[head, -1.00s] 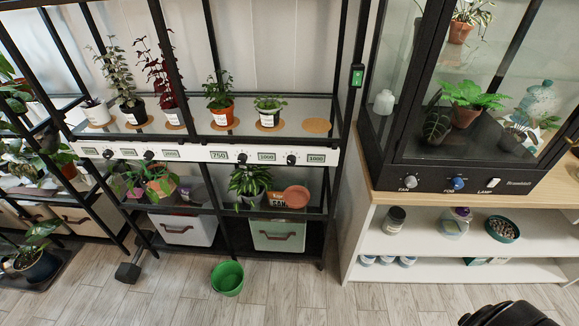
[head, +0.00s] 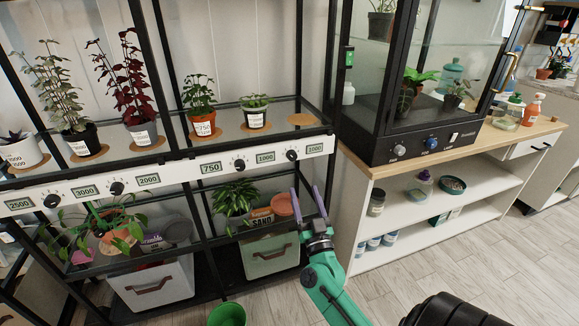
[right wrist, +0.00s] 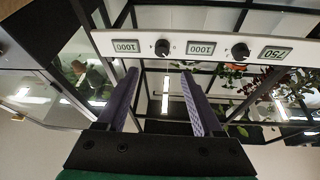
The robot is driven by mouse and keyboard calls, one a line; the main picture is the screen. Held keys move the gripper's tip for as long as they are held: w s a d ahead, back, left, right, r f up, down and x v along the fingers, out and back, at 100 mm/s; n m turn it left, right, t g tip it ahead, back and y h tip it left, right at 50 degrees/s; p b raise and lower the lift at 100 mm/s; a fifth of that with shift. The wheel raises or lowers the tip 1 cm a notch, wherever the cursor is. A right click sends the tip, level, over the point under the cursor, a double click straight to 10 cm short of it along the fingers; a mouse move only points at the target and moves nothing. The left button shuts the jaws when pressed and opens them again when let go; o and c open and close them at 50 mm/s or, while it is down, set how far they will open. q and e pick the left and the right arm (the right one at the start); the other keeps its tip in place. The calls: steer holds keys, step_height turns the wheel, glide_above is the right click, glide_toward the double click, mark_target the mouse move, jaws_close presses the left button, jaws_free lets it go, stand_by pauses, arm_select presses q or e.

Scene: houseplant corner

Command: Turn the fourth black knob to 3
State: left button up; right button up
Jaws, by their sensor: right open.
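A white strip (head: 180,172) along the plant rack carries black knobs and green number displays. The fourth black knob from the left (head: 292,155) is at the strip's right end, beside a display reading 1000 (head: 314,149). The third knob (head: 240,164) is to its left. My right gripper (head: 306,191) is open and empty, its fingers pointing up just below the fourth knob, apart from it. In the right wrist view the picture is turned over; the fourth knob (right wrist: 162,47) shows just beyond and between the fingertips. The knob's exact setting is too small to read. My left gripper is out of view.
Potted plants stand on the glass shelf above the strip. A glass cabinet (head: 415,70) on a wooden-topped unit stands close right. A green bucket (head: 227,315) is on the floor.

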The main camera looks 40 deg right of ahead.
mark_target(293, 158)
steer(key=x, duration=1.1)
steer(key=shift+w+r, duration=0.1)
steer(key=shift+w, duration=0.3)
steer(key=shift+a, duration=0.1)
jaws_close()
